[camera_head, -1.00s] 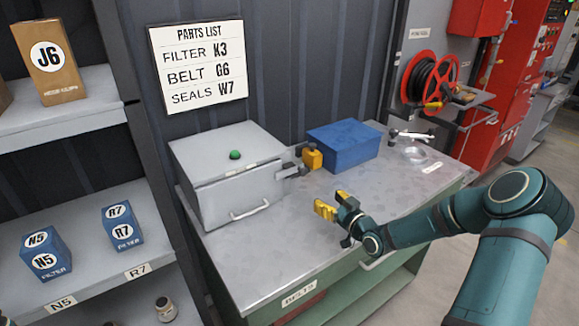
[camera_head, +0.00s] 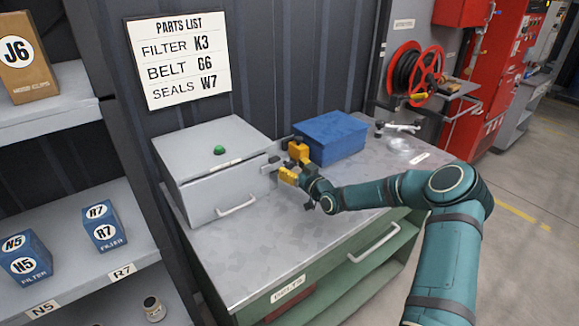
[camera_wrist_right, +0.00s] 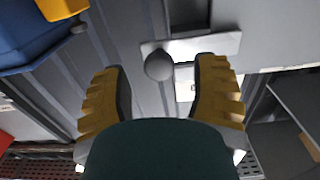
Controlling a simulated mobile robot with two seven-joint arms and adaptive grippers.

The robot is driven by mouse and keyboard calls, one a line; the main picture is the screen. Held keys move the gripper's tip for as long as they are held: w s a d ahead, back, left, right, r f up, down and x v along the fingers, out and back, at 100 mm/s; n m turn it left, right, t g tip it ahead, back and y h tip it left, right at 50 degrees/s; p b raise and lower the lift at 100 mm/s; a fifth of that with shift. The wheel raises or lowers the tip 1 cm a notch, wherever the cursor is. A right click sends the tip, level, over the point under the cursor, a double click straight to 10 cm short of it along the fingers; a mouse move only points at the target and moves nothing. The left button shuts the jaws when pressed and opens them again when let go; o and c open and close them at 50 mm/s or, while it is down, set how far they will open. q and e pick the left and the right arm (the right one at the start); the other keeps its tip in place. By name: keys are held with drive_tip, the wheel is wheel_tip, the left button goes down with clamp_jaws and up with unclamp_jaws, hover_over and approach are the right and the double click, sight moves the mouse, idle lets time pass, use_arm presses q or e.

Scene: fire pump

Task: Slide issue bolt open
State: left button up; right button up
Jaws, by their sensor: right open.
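The issue bolt (camera_head: 270,164) is a grey part at the right side of the grey metal box (camera_head: 222,186), partly hard to make out in the head view. In the right wrist view its round grey knob (camera_wrist_right: 158,66) stands before a pale plate (camera_wrist_right: 218,44). My right gripper (camera_head: 289,173) is beside the box's right side, pointing at the bolt. In the wrist view its two yellow fingers (camera_wrist_right: 160,88) are spread apart, with the knob between them near the tips. I cannot tell whether they touch it. My left gripper is out of view.
The grey box carries a green button (camera_head: 219,150) and a front handle (camera_head: 237,206). The bench top (camera_head: 262,240) is clear in front.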

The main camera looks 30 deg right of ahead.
drive_tip(key=shift+w, duration=1.05)
clamp_jaws()
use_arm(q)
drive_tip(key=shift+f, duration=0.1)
